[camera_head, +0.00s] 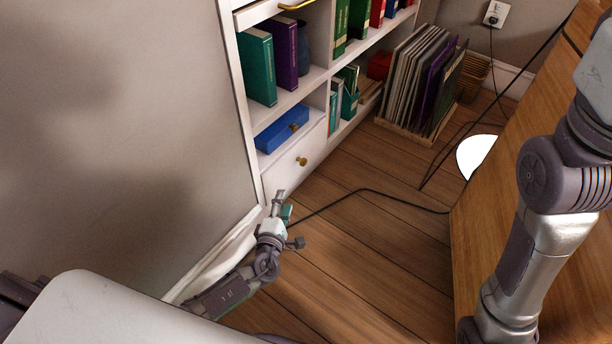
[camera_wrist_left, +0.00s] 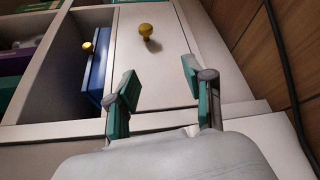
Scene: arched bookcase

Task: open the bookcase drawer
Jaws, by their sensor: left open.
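The white bookcase drawer (camera_head: 283,172) is at the bottom of the near column, its front looking flush with the bookcase. Its round gold knob (camera_head: 301,161) faces the room. In the left wrist view the drawer front (camera_wrist_left: 160,65) and the gold knob (camera_wrist_left: 146,31) lie beyond the fingertips, with the picture turned sideways. My left gripper (camera_head: 287,217) is low over the floor, in front of the bookcase and short of the knob. It is open and empty; its teal-padded fingers (camera_wrist_left: 158,84) are spread apart. My right gripper is out of the picture; only its arm shows at the right.
A blue box (camera_head: 281,130) with a gold fitting sits in the compartment above the drawer. Books (camera_head: 257,68) stand higher up. A black cable (camera_head: 365,190) crosses the wooden floor. A wooden furniture panel (camera_head: 480,230) bounds the right; a crate of records (camera_head: 415,80) stands behind.

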